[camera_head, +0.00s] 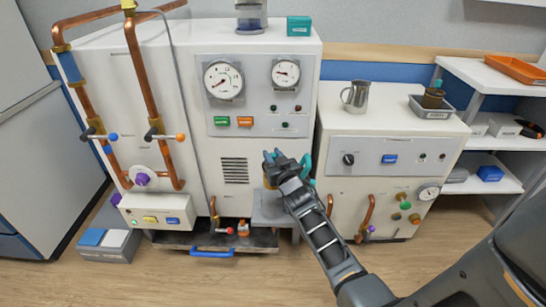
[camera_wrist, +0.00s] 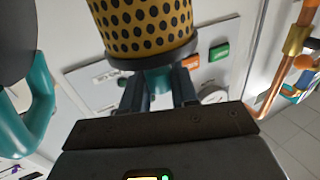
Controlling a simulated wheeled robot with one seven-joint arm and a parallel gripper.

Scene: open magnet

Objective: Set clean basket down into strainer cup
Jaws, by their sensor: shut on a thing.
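The clean basket (camera_wrist: 145,28) is a yellow-gold perforated cylinder with a dark rim and a teal stem in the wrist view. My gripper (camera_wrist: 160,85) is shut on that stem. In the head view my gripper (camera_head: 278,160) is in front of the white machine, and only a small gold part of the basket (camera_head: 268,183) shows beside it. A dark grey body (camera_wrist: 18,40) with a teal handle (camera_wrist: 38,115), seemingly the strainer cup, is at the left of the wrist view, apart from the basket. Its teal handle (camera_head: 306,165) shows just right of my gripper in the head view. The cup's inside is hidden.
A grey stand (camera_head: 270,208) is below my gripper. Copper pipes (camera_head: 145,85) line the machine's left. A metal pitcher (camera_head: 356,96) and a grey tray (camera_head: 430,110), holding a brown piece with a teal top, stand on the right cabinet.

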